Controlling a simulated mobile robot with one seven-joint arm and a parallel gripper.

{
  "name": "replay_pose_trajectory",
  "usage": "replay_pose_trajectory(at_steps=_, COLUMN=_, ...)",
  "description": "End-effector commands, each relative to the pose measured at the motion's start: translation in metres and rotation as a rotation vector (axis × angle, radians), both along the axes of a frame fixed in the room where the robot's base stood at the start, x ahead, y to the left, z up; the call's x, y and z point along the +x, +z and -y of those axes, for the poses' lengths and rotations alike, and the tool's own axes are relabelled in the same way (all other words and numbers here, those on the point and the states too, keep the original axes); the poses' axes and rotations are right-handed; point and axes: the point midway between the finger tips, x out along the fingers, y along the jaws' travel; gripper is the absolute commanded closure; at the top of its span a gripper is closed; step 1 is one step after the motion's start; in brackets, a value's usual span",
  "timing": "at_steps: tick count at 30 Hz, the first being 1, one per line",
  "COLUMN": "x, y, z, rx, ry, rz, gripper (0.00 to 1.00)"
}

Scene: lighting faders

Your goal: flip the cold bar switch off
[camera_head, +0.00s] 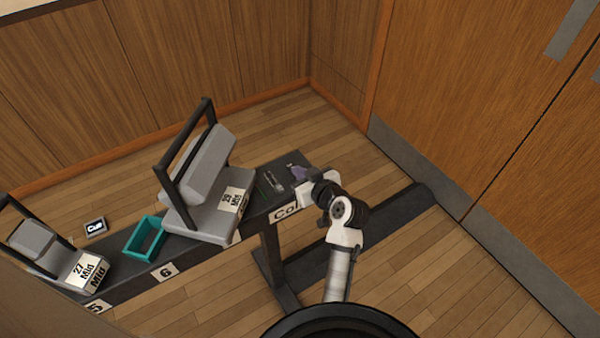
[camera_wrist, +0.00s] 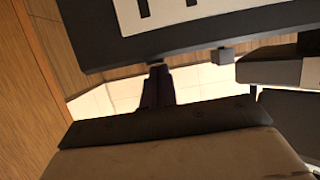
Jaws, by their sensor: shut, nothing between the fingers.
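The cold bar (camera_head: 258,222) is a dark rail, with a white label reading "Col" (camera_head: 286,212) near its right end in the head view. In the wrist view a white label with black marks (camera_wrist: 185,10) fills the top of the bar's dark face (camera_wrist: 200,37). A small grey block (camera_wrist: 222,56) sits under that face's lower edge; I cannot tell whether it is the switch or how it is set. My gripper (camera_wrist: 157,72) is shut and empty, its dark tips just below the face. In the head view my white gripper body is beside the label, hiding part of it.
A grey lantern labelled "29 Mid" (camera_head: 210,216) stands left of my gripper, and one labelled "27 Mid" (camera_head: 42,243) farther left. A teal tray (camera_head: 131,252) and a small "Cue" sign (camera_head: 95,227) lie near. Small items (camera_head: 272,181) lie at the right end.

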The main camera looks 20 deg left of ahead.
Motion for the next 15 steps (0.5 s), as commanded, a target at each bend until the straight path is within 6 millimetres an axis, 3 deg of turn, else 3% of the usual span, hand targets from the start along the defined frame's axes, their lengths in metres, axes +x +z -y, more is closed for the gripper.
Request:
replay_pose_trajectory(at_steps=7, x=0.0, y=0.0, z=0.0, rx=-0.004, ry=0.0, rz=-0.007, gripper=1.0)
replay_pose_trajectory(at_steps=15, x=0.0, y=0.014, z=0.0, rx=-0.003, ry=0.001, rz=-0.004, gripper=1.0)
